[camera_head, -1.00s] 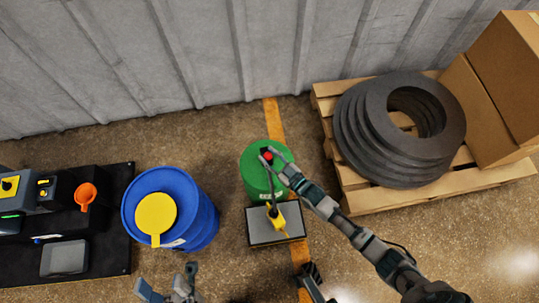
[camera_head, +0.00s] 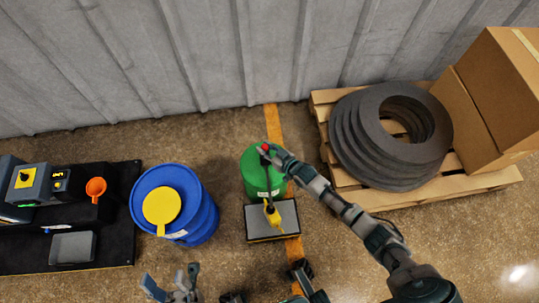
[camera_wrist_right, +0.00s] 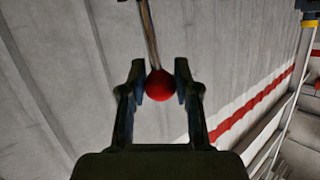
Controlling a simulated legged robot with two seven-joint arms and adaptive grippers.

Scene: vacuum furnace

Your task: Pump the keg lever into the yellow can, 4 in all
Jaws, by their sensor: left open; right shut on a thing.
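The green keg (camera_head: 255,180) stands near the wall, with a dark spout or hose running down its front. The keg lever has a red knob (camera_head: 265,147); in the right wrist view the red knob (camera_wrist_right: 160,86) sits between my fingertips on a metal rod (camera_wrist_right: 149,35). My right gripper (camera_head: 270,151) is shut on this knob above the keg. The yellow can (camera_head: 273,216) stands on a grey-topped box (camera_head: 288,213) in front of the keg, below the spout. My left gripper (camera_head: 180,278) is open and empty at the bottom edge, away from the keg and can.
A blue drum (camera_head: 205,215) with a round yellow piece (camera_head: 161,206) on top stands left of the keg. A black bench (camera_head: 105,245) with devices is at far left. A pallet (camera_head: 365,200) with grey rings (camera_head: 375,155) and a carton (camera_head: 510,90) is at right.

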